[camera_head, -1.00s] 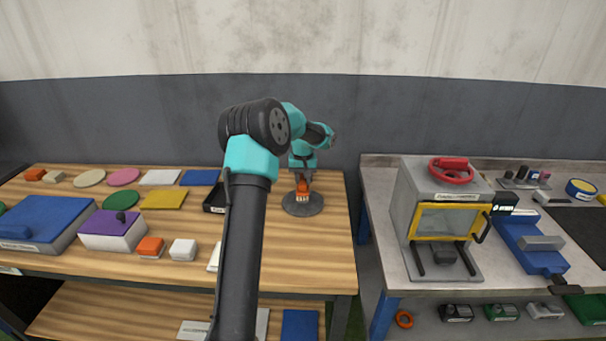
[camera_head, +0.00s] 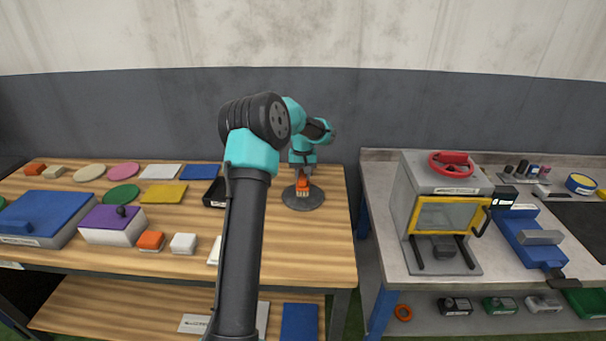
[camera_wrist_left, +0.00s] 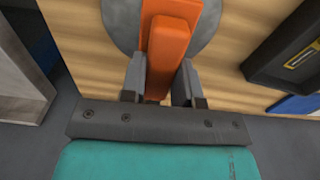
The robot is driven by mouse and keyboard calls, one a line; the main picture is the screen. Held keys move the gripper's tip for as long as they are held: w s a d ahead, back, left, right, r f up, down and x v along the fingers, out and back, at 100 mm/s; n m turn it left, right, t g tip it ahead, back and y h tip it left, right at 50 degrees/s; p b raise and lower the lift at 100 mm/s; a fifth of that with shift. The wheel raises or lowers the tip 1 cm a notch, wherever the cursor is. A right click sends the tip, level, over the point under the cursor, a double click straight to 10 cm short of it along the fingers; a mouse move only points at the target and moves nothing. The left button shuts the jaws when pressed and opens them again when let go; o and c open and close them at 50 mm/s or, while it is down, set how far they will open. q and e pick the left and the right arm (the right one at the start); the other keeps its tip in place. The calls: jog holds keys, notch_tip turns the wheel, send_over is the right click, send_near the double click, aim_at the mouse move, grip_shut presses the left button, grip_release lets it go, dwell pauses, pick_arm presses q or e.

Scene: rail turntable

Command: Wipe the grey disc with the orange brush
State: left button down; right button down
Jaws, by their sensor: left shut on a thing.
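The grey disc (camera_head: 316,199) lies flat near the right end of the wooden table; it also shows in the left wrist view (camera_wrist_left: 122,18). My left gripper (camera_head: 302,176) is above the disc, pointing down. It is shut on the orange brush (camera_head: 302,185), whose pale bristles face down at the disc. In the left wrist view, the brush (camera_wrist_left: 168,45) sits between the two fingers (camera_wrist_left: 160,85), over the disc. Whether the bristles touch the disc I cannot tell. My right gripper is not in view.
A black tray (camera_head: 214,193) lies left of the disc, partly behind my arm. Orange (camera_head: 150,241) and white blocks (camera_head: 183,243) sit further left. A grey bench (camera_head: 385,225) with a yellow-framed box (camera_head: 449,215) stands to the right, across a gap.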

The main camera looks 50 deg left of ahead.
pick_arm(q)
jog(key=shift+a, duration=0.1)
jog(key=shift+w+a, duration=0.15)
jog(key=shift+a, duration=1.1)
jog(key=shift+s+d, duration=0.3)
jog(key=shift+d, duration=0.4)
jog(key=shift+d+r, duration=0.1)
jog(key=shift+d, duration=1.8)
jog(key=shift+a, duration=0.1)
jog(key=shift+w+a, duration=0.2)
jog(key=shift+a, duration=1.05)
jog(key=shift+w+a, duration=0.15)
jog(key=shift+a, duration=1.05)
